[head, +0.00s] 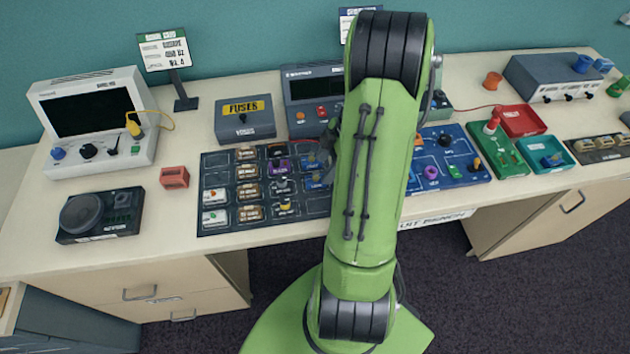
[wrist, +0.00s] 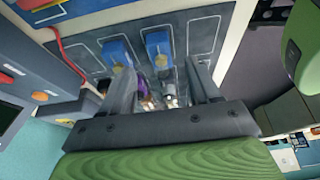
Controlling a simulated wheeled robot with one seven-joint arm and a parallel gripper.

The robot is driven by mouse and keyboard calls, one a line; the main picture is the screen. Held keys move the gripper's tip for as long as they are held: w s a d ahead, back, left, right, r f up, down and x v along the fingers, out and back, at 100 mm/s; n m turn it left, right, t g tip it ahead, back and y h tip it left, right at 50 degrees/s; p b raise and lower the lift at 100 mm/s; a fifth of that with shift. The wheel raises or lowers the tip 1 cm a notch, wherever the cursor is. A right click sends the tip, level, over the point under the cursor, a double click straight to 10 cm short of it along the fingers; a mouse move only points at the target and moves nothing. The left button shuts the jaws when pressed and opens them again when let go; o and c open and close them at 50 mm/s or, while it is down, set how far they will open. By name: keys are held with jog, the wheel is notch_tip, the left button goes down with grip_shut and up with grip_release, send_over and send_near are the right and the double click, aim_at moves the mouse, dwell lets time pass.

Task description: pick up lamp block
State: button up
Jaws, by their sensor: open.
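My gripper (wrist: 160,72) is open, its two dark fingers pointing down toward the dark block board (wrist: 206,30). Between the fingers, partly hidden by the gripper, are a small block with a pale top (wrist: 169,92) and a purple part (wrist: 146,98). I cannot tell for sure which block is the lamp block. Two blue blocks (wrist: 118,54) (wrist: 158,46) sit in outlined board slots beyond the fingertips. In the head view my arm hides most of the gripper and part of the board (head: 230,161), which holds several small labelled blocks.
A fuses box (head: 245,118) and a grey instrument stand behind the board. A blue panel (head: 447,152), a green strip (head: 497,150) and red (head: 522,120) and teal (head: 546,154) trays are at right. A red block (head: 174,177) and an oscilloscope (head: 95,120) are at left. A red cable (wrist: 70,58) runs near the board.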

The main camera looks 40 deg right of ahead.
aim_at(319, 177)
jog(key=x, duration=0.5)
jog(key=shift+d, duration=0.1)
jog(key=shift+s+r, duration=0.1)
jog(key=shift+r, duration=0.05)
jog(key=c, duration=1.1)
